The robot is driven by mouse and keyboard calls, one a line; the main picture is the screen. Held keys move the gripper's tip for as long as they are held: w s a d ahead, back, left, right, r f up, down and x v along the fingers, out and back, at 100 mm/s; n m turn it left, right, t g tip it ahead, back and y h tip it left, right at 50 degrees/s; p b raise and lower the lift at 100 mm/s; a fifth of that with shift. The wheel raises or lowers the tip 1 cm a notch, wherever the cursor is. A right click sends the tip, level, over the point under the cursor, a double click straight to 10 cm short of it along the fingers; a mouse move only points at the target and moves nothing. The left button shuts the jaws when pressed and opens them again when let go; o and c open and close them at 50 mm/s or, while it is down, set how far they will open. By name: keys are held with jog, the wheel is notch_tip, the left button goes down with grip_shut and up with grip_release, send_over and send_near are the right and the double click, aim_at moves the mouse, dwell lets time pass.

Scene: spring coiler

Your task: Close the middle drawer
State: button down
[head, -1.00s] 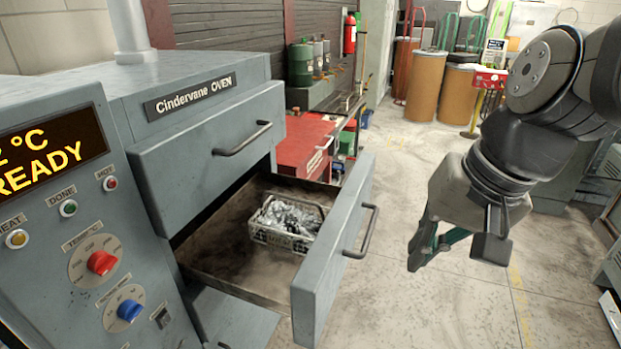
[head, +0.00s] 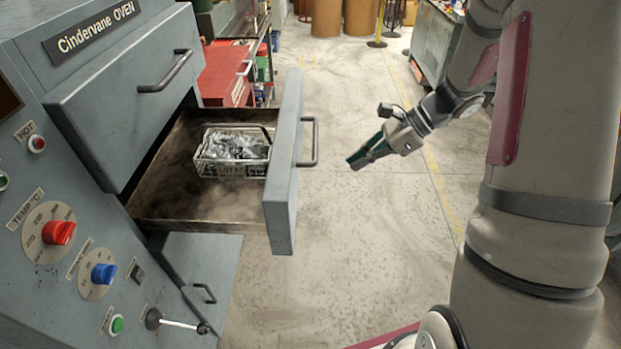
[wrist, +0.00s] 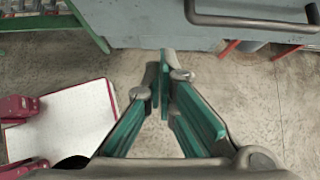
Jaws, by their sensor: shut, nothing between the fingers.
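The middle drawer (head: 284,170) of the grey oven is pulled far out. Its front panel and bar handle (head: 312,142) face my gripper. A wire basket (head: 232,152) with shiny metal parts stands inside the drawer. My gripper (head: 353,162) is shut and empty, to the right of the handle and apart from it in the head view. In the wrist view, the green fingers (wrist: 168,56) meet just below the drawer front (wrist: 150,24) in the picture, and the handle (wrist: 250,20) shows at the upper right.
The top drawer (head: 125,95) is shut, with its own handle. A lower drawer (head: 203,270) sits beneath. The control panel has a red knob (head: 59,232) and a lever (head: 180,322). A red cabinet (head: 228,75) stands behind. Concrete floor right of the drawer is clear.

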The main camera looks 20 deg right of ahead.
jog(key=a+r+p+x, duration=0.1)
jog(key=p+x, duration=0.1)
jog(key=x, duration=1.1)
jog(key=shift+w+a+r, duration=0.25)
jog(key=shift+w+r, duration=0.05)
jog(key=shift+r, duration=0.1)
jog(key=shift+a, duration=0.1)
jog(key=b, duration=0.6)
send_over(186, 196)
jog(key=d, duration=0.1)
jog(key=shift+s+d, duration=0.2)
jog(key=shift+s, duration=0.05)
jog(key=shift+w+a, duration=0.15)
jog(key=shift+a, duration=0.45)
jog(key=shift+r, duration=0.1)
